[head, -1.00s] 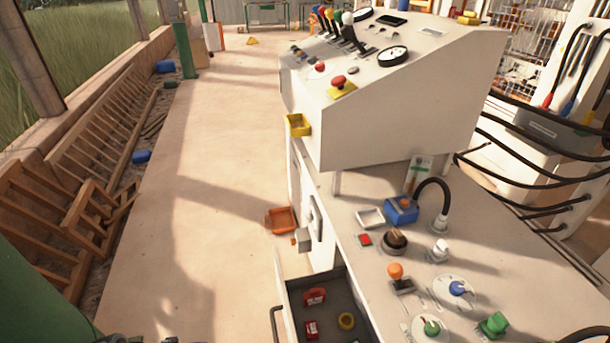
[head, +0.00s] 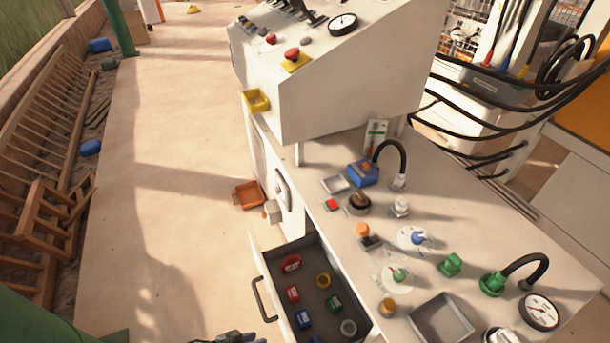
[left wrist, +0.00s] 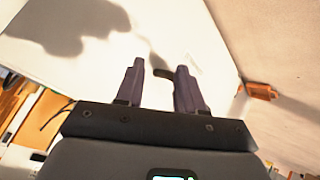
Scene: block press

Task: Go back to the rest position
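My left gripper (left wrist: 160,66) shows in the left wrist view with its two dark fingers apart and nothing seen between them. A white panel lies beyond the fingers, and a dark handle-like piece shows just past the fingertips; I cannot tell if they touch. In the head view only a dark piece of hardware (head: 240,338) shows at the bottom edge, below the open drawer (head: 262,300). It looks like part of my left gripper, but its fingers cannot be made out. My right gripper is in neither view.
The drawer holds several coloured blocks and rings. A white console (head: 345,85) stands on the bench, which carries knobs, a grey tray (head: 441,322) and a gauge (head: 540,311). An orange bin (head: 248,195) sits beside the bench. The floor left of it is largely clear.

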